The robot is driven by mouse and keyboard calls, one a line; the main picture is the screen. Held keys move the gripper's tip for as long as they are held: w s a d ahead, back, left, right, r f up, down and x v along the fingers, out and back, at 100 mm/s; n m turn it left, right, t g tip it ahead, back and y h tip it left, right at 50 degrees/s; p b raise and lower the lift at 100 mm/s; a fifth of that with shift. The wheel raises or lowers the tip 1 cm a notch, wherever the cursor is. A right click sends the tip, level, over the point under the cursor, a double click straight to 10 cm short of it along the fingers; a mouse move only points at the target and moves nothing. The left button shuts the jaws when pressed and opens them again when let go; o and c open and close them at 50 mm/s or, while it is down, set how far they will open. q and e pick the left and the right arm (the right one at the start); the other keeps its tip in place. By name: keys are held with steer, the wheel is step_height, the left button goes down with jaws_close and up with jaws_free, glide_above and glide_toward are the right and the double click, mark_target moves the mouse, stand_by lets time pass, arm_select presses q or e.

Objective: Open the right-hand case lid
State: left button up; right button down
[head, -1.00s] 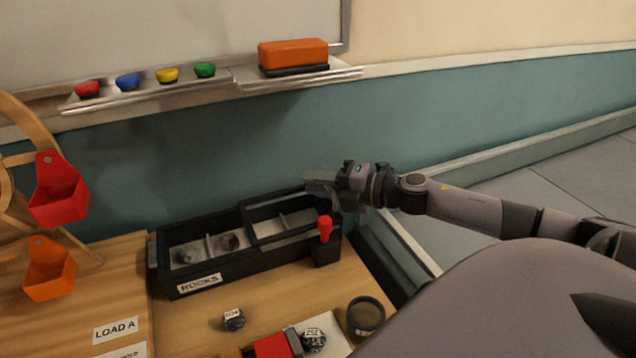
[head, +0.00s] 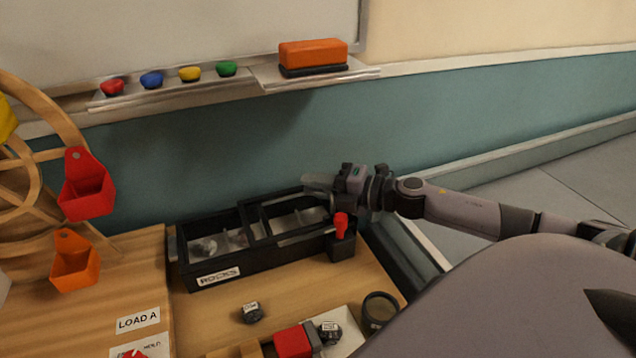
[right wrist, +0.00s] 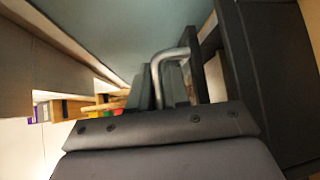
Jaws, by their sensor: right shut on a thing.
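The black case (head: 265,268) marked ROCKS stands at the back of the wooden bench. Its right-hand lid (head: 267,222) is a dark frame with a see-through pane, lying flat over the middle and right of the case. The left compartments show beside it, with a grey rock in one. My right gripper (head: 316,184) is at the lid's back right corner. In the right wrist view, a bent metal handle (right wrist: 170,58) stands between dark finger parts, and the jaws are shut on it. The contact itself is partly hidden. My left gripper is not in view.
A red-topped post (head: 341,224) stands at the case's front right corner. A labelled rock (head: 252,312), a red block (head: 293,341) and a round dark cup (head: 380,308) lie in front. The whiteboard tray (head: 180,95) runs along the wall behind.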

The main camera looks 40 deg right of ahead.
steer(key=c, duration=1.5)
jaws_free()
steer(key=shift+o, duration=0.2)
steer(key=shift+p+v, duration=0.3)
steer(key=shift+v, duration=3.3)
